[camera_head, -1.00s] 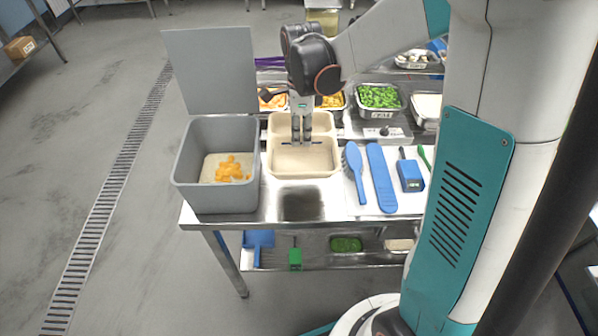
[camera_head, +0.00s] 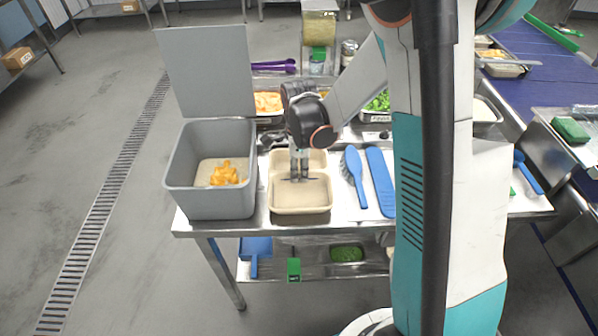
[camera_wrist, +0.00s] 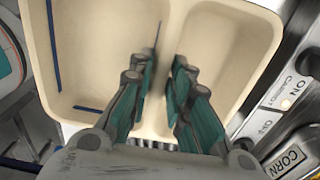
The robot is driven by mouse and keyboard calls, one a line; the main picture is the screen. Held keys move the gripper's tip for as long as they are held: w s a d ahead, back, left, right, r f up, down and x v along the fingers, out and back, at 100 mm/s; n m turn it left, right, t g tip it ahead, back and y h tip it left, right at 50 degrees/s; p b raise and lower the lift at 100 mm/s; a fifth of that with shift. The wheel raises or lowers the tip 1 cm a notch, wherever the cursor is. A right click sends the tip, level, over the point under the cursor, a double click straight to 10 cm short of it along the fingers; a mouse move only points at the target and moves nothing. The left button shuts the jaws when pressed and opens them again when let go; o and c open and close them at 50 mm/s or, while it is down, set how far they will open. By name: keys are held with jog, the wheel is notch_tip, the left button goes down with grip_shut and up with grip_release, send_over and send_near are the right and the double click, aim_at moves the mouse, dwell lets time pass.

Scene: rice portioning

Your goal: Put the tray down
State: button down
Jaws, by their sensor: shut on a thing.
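The beige tray (camera_head: 302,198), with a dividing wall across its middle, is at the front edge of the steel table, just right of the grey bin. My gripper (camera_head: 299,180) points down into it and is shut on the dividing wall. In the wrist view the gripper (camera_wrist: 157,72) straddles the divider of the tray (camera_wrist: 222,50), with a compartment on each side. Both compartments look empty of food apart from thin dark blue strips. The tray looks level; I cannot tell whether its underside touches the table.
The grey bin (camera_head: 212,200), its lid up, holds orange pieces and stands close left of the tray. A blue brush (camera_head: 354,178) and blue board (camera_head: 380,180) lie close to the right. Food pans, including orange pieces (camera_head: 268,102), line the back. The table's front edge is near.

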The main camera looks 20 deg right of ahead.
jog(key=c, duration=1.5)
grip_release()
jog(key=shift+o, duration=0.2)
notch_tip(320, 180, up, 12)
jog(key=p, duration=0.4)
jog(key=s+r+n+t, duration=0.3)
jog(key=s+r+n, duration=0.3)
jog(key=s+n, duration=0.3)
jog(key=s+r+n+t, duration=0.4)
jog(key=s+r+n, duration=0.2)
jog(key=s+n, duration=0.3)
jog(key=shift+s+a+r+n, duration=0.25)
jog(key=shift+a+n, duration=0.2)
jog(key=shift+n, duration=1.35)
